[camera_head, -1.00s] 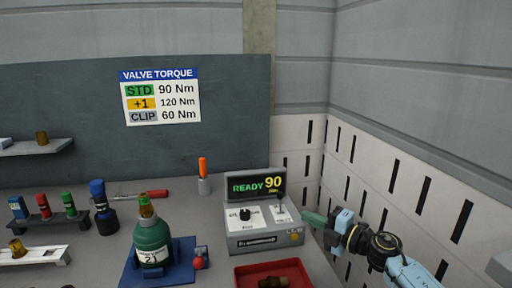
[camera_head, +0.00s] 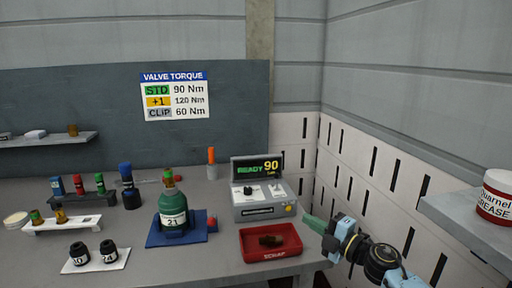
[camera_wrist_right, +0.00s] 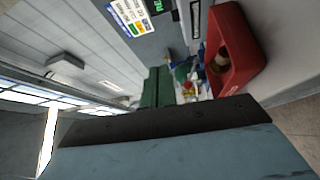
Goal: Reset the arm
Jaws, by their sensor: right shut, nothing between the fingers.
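My right gripper (camera_head: 314,224) is at the right side of the bench in the head view, with its green fingers pointing left. The fingers are shut and empty, just right of the red scrap tray (camera_head: 293,251). In the right wrist view the green fingers (camera_wrist_right: 157,87) show closed together, with the red tray (camera_wrist_right: 236,50) to their right. My right arm reaches in from the lower right. My left gripper does not show.
A green cylinder (camera_head: 173,210) stands on a blue base (camera_head: 160,240). Behind the tray is the torque controller (camera_head: 262,212), reading READY 90. Black sockets (camera_head: 108,250) stand at the front left. A shelf (camera_head: 462,216) with a can (camera_head: 496,197) is at the right.

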